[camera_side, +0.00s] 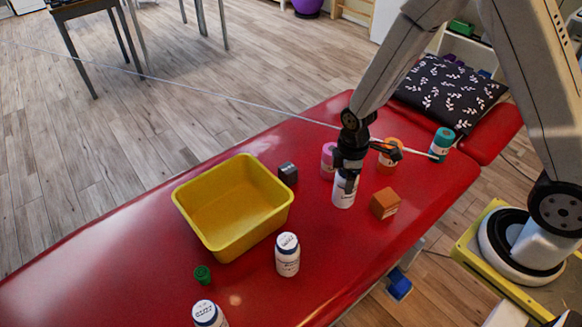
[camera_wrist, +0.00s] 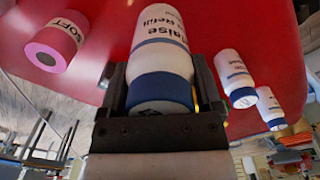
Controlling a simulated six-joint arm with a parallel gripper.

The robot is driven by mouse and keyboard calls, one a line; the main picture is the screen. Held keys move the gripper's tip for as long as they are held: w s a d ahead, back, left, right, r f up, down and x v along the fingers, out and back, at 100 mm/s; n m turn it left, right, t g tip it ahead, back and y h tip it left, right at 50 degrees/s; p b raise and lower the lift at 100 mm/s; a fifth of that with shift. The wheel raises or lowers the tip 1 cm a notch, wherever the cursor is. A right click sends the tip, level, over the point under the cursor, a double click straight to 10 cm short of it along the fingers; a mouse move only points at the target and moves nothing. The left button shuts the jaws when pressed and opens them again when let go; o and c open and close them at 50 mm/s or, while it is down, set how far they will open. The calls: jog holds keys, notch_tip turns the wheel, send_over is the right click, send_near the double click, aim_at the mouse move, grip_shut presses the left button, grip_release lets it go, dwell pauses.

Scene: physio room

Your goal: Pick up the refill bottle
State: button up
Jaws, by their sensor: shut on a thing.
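My gripper (camera_side: 347,180) points down over the red treatment table (camera_side: 130,235). It is shut on a white bottle (camera_side: 344,194) with its jaws around the upper part. In the wrist view the bottle (camera_wrist: 160,50) sits upright between the two fingers (camera_wrist: 160,85), with a blue cap and dark lettering only partly readable. In the side view its cap is hidden by the gripper. The bottle's base is at or close to the table top; I cannot tell if it touches.
A yellow bin (camera_side: 183,207), a dark cube (camera_side: 288,173) and an orange-brown box (camera_side: 385,204) are near. Two similar white bottles (camera_side: 287,259) (camera_side: 207,316) and a green piece (camera_side: 203,274) are in front.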

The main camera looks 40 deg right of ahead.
jog(key=shift+r, duration=0.7)
jog(key=shift+w, duration=0.1)
jog(key=shift+w+a+r, duration=0.1)
jog(key=shift+w+a, duration=0.3)
jog(key=shift+w, duration=0.05)
jog(key=w+a+r, duration=0.4)
jog(key=w+a, duration=0.1)
jog(key=a, duration=0.4)
jog(key=w+a+r+m, duration=0.1)
jog(key=w+a+r, duration=0.3)
jog(key=a, duration=0.5)
jog(key=shift+w+a+r, duration=0.15)
jog(key=shift+w+r, duration=0.15)
jog(key=shift+w, duration=0.65)
jog(key=shift+f, duration=0.1)
notch_tip(320, 180, down, 14)
